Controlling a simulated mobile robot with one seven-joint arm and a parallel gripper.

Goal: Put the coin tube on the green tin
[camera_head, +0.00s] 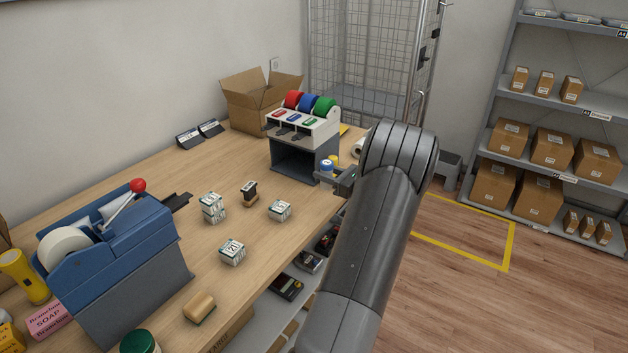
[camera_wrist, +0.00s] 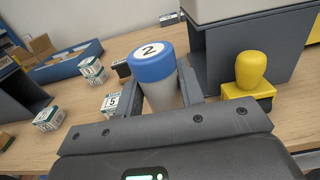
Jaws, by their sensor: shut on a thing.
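The coin tube (camera_wrist: 161,92) is a pale cylinder with a blue cap marked 2; it stands roughly upright between my fingers in the wrist view. In the head view its blue top (camera_head: 327,165) shows by the counter's right edge, in front of the dark stand. My gripper (camera_wrist: 160,100) is shut on the tube; in the head view my gripper (camera_head: 343,180) is partly hidden by my arm. Whether the tube's base touches the counter is hidden. A round green lid (camera_head: 139,342), apparently the green tin, shows at the bottom edge of the head view, cut off, far from my gripper.
A yellow stamp (camera_wrist: 250,80) stands close right of the tube, and the dark tape stand (camera_head: 300,150) rises behind it. Several small numbered boxes (camera_head: 232,252), a wooden-handled stamp (camera_head: 249,194) and a tan block (camera_head: 199,307) lie mid-counter. A blue dispenser (camera_head: 115,255) stands left.

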